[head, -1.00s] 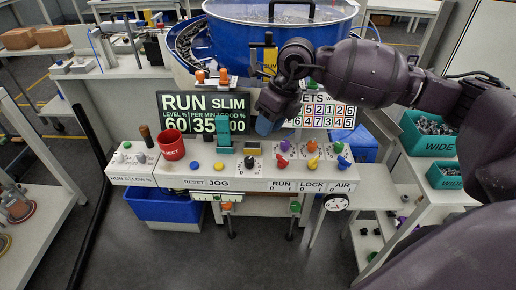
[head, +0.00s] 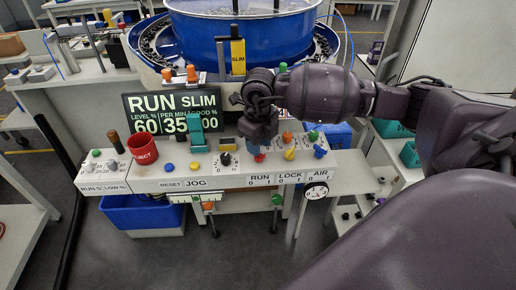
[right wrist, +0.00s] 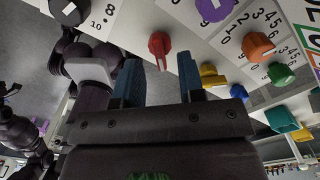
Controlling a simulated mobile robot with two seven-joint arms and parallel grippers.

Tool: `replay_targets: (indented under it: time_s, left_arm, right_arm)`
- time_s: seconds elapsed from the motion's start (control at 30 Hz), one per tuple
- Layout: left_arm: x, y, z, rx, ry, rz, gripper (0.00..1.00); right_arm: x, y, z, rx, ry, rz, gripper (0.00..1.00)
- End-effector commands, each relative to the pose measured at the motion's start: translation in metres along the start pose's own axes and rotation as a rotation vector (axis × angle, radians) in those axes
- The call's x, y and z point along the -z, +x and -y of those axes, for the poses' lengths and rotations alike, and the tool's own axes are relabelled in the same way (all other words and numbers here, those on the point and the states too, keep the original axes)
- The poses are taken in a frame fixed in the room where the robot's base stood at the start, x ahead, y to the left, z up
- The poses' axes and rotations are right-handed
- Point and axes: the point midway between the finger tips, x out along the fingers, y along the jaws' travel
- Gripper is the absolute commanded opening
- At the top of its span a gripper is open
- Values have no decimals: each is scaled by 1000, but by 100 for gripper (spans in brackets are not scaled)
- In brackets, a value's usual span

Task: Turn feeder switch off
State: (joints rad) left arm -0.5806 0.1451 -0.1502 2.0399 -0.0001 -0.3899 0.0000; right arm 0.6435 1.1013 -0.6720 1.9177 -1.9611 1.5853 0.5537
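The feeder panel (head: 235,180) has a red switch (head: 259,157) above the RUN label, a yellow switch (head: 289,154) above LOCK and a blue one (head: 320,151) above AIR. The display (head: 172,113) reads RUN SLIM. My right gripper (head: 262,142) is low over the panel, just behind and above the red switch. In the right wrist view its two blue fingers (right wrist: 160,83) are open, and the red switch (right wrist: 160,46) shows beyond the gap between the tips, apart from them. My left gripper is not in view.
An orange knob (head: 287,136) and a green knob (head: 313,135) sit close behind the front switches. A black dial (head: 225,158) is to the left. A red cup (head: 143,149) stands at the panel's left. The big blue bowl (head: 240,40) is behind.

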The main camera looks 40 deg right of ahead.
Motion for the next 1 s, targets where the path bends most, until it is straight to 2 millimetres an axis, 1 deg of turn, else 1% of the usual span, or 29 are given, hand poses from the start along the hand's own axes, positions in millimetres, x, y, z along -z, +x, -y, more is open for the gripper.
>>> replay_targets:
  time_s: [0.03,0.2,0.53,0.57,0.7,0.8,1.0]
  left_arm:
    - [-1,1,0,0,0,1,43]
    - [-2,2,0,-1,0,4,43]
    - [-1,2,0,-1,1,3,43]
    - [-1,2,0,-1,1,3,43]
    - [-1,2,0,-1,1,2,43]
    - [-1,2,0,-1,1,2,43]
    - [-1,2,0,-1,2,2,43]
  right_arm:
    - [0,7,0,-1,0,-2,36]
    - [0,19,-1,-1,0,1,36]
    - [0,21,0,0,0,1,36]
    - [0,21,0,0,0,1,35]
    - [0,21,0,0,0,2,13]
    - [0,21,0,0,0,2,0]
    - [0,21,0,0,-4,2,0]
